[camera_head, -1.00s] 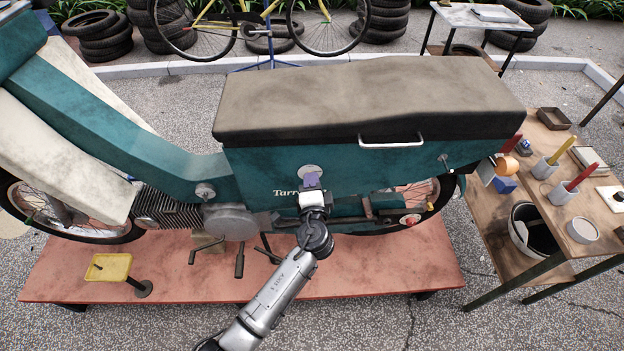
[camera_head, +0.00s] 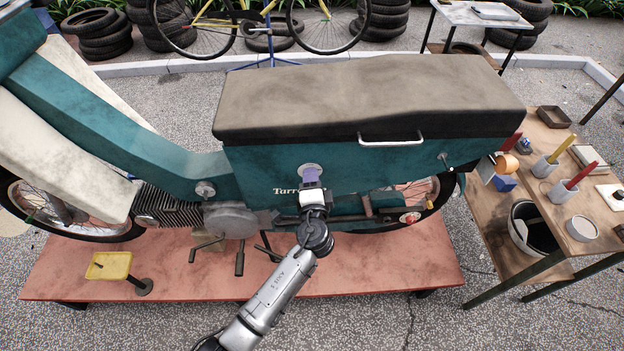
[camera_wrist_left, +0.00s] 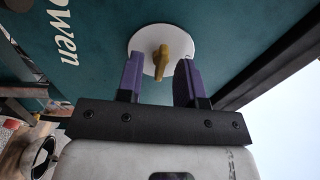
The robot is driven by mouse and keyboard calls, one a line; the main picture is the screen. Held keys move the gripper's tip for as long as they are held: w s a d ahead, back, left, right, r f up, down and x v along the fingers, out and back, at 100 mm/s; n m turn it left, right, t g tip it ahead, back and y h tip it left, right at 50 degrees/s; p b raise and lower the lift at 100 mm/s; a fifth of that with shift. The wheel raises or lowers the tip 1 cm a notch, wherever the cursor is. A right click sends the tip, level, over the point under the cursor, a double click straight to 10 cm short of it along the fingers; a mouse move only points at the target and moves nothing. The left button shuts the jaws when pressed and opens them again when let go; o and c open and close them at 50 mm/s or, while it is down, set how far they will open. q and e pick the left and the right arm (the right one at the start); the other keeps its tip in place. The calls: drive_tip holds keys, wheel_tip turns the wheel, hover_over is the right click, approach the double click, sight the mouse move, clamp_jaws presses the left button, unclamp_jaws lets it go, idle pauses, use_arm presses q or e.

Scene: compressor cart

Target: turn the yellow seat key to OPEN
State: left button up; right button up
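The yellow seat key (camera_wrist_left: 161,62) stands out from a round white plate (camera_wrist_left: 150,38) on the teal side panel of the scooter (camera_head: 370,170). In the left wrist view, my left gripper (camera_wrist_left: 158,75) is open, with one purple finger on each side of the key and visible space between. In the head view, my left gripper (camera_head: 310,180) is at the plate below the seat (camera_head: 370,95) and hides the key. The seat is down. My right gripper does not show.
A red platform (camera_head: 190,275) lies under the scooter. A wooden table (camera_head: 545,210) with pots, brushes and a bucket (camera_head: 533,228) stands at the right. A yellow stool-like pedal (camera_head: 110,265) is at the left front of the platform.

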use_arm(q)
drive_tip(key=s+p, duration=0.2)
drive_tip(key=s, duration=1.1)
drive_tip(key=shift+s+d, duration=0.3)
drive_tip(key=shift+s, duration=0.1)
